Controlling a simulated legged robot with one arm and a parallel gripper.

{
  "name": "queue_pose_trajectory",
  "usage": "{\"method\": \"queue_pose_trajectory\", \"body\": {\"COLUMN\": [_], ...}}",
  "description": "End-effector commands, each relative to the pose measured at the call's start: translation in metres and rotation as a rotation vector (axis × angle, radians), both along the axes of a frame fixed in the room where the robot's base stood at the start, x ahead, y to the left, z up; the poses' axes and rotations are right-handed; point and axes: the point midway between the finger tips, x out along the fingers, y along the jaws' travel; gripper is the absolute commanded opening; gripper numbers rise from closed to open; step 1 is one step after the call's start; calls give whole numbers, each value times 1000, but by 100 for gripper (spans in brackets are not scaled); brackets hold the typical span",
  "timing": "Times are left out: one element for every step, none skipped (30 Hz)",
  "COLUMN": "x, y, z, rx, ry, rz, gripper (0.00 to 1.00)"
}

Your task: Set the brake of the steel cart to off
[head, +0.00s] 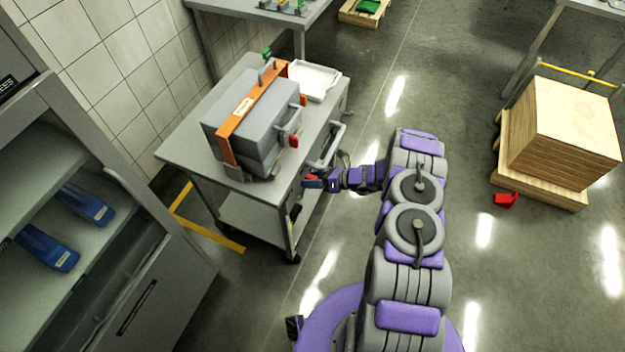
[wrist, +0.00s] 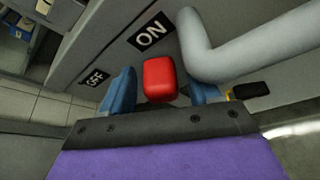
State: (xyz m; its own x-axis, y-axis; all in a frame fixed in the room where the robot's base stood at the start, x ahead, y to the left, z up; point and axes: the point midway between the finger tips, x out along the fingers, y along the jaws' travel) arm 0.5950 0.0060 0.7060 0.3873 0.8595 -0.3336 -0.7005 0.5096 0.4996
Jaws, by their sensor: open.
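The steel cart (head: 188,147) stands left of centre in the head view, with my gripper (head: 312,181) at its near right end. In the wrist view a red brake knob (wrist: 159,80) stands out from the cart's panel, just below the ON label (wrist: 150,33). The OFF label (wrist: 96,76) lies further left and lower. My gripper's blue fingers (wrist: 163,89) are open, one on each side of the red knob, with visible gaps.
A grey push handle (wrist: 250,45) curves close to the right of the knob. A grey machine with an orange band (head: 245,110) and a white tray (head: 314,80) sit on the cart. A cabinet (head: 140,235) stands at the left.

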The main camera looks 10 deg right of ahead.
Motion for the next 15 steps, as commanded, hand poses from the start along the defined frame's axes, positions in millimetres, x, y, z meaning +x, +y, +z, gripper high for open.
{"method": "queue_pose_trajectory", "body": {"x": [0,0,0,0,0,0,0,0,0,0,0,0,0,0,1], "y": [-1,-1,-1,-1,-1,-1,-1,-1,-1,-1,-1,-1,-1,-1,-1], "z": [0,0,0,0,0,0,0,0,0,0,0,0,0,0,0], "rx": [-1,-1,-1,-1,-1,-1,-1,-1,-1,-1,-1,-1,-1,-1,-2], "ry": [0,0,0,0,0,0,0,0,0,0,0,0,0,0,0], "rz": [-1,-1,-1,-1,-1,-1,-1,-1,-1,-1,-1,-2,-2,-2,-2], "gripper": [62,62,60,57,54,50,47,44,41,38,35,31,28,25,22]}}
